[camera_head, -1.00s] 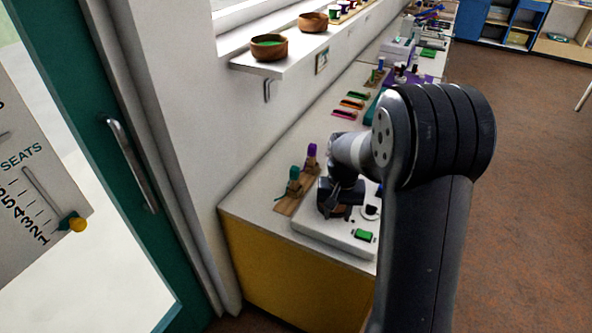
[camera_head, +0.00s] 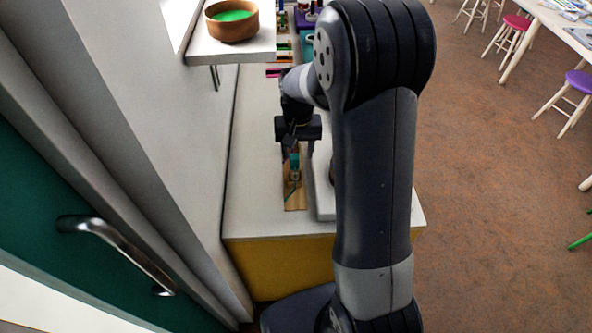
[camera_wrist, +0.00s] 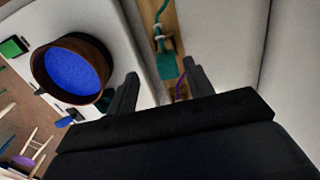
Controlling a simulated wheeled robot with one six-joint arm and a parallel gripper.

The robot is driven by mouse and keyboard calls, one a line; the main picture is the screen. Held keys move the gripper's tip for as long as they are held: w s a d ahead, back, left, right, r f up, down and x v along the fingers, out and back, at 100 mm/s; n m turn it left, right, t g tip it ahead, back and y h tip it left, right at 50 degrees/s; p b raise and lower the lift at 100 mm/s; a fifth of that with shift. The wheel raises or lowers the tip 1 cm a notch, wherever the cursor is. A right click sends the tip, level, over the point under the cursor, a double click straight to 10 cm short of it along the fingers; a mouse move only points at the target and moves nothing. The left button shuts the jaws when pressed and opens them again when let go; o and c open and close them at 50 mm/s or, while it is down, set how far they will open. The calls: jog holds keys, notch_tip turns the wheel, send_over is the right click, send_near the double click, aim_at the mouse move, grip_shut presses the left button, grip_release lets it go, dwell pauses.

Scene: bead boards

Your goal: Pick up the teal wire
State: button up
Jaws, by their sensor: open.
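The teal wire (camera_wrist: 163,22) lies along a narrow wooden board and ends in a flat teal piece (camera_wrist: 167,67) in the wrist view. In the head view its teal part (camera_head: 294,161) shows just below my gripper (camera_head: 296,143). In the wrist view my gripper (camera_wrist: 160,73) is open, with the flat teal piece showing between and beyond its two fingertips. Nothing is held. How far the fingers are above the teal piece is hard to tell. A bit of purple (camera_wrist: 181,91) shows beside the right finger, partly hidden by it.
The wooden board (camera_head: 295,200) lies on the white counter (camera_head: 253,205) beside a white box (camera_head: 323,190). A dark bowl (camera_wrist: 41,72) with blue contents stands left of my gripper. A shelf (camera_head: 255,47) holds a wooden bowl (camera_head: 236,30) with green contents.

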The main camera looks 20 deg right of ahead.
aim_at(295, 166)
jog(key=shift+w+a, duration=0.15)
jog(key=shift+w, duration=0.05)
jog(key=shift+a+f, duration=0.1)
jog(key=shift+f, duration=0.25)
jog(key=shift+w+f+p, duration=0.2)
jog(key=shift+f+p, duration=0.8)
jog(key=shift+f, duration=2.4)
jog(key=c, duration=1.1)
